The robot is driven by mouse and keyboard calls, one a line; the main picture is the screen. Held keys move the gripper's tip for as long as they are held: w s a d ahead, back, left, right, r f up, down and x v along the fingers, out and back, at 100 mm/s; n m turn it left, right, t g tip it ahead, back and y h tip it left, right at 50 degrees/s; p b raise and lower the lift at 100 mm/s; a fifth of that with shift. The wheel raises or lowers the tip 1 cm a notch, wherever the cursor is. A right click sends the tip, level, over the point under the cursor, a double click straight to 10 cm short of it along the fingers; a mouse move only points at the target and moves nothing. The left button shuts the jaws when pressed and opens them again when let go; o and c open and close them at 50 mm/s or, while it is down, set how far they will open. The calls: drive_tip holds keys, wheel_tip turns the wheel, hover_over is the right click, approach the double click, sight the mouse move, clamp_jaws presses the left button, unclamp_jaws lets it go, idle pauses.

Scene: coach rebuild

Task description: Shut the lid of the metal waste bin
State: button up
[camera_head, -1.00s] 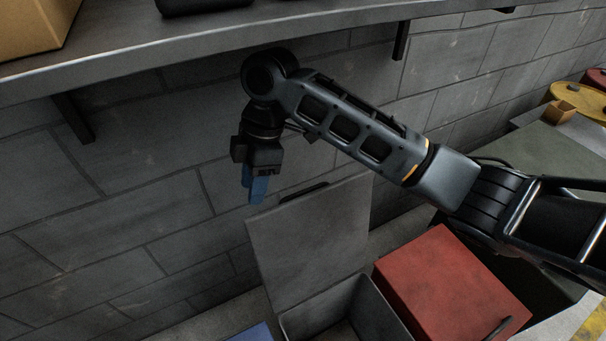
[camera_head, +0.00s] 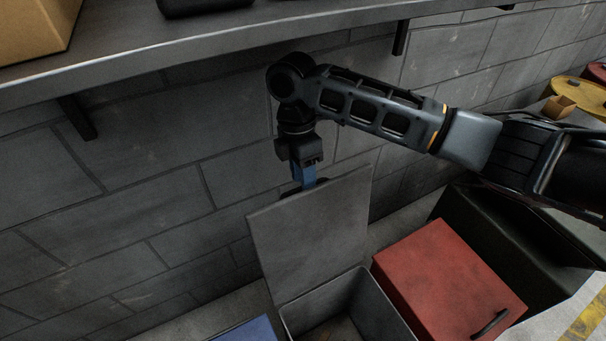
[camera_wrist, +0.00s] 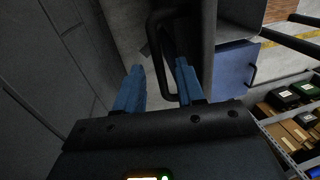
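The grey metal waste bin (camera_head: 372,306) stands open at the bottom of the head view. Its flat grey lid (camera_head: 312,236) is raised, leaning back toward the wall. A dark handle (camera_head: 290,192) shows behind the lid's top edge; in the wrist view it is a black bar handle (camera_wrist: 157,62). My gripper (camera_head: 307,185) points down at the lid's top edge, by the handle. In the wrist view my gripper's (camera_wrist: 158,78) blue fingers are apart, with part of the handle in line with the gap. I cannot tell whether they touch it.
A red-lidded bin (camera_head: 448,280) stands right of the metal bin, and a blue-lidded one (camera_head: 248,330) on its left. The block wall (camera_head: 140,170) is close behind. A shelf (camera_head: 200,45) runs above my gripper. A rack of boxes (camera_wrist: 290,125) shows in the wrist view.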

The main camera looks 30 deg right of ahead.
drive_tip(key=shift+f, duration=0.35)
drive_tip(key=shift+c, duration=0.4)
clamp_jaws()
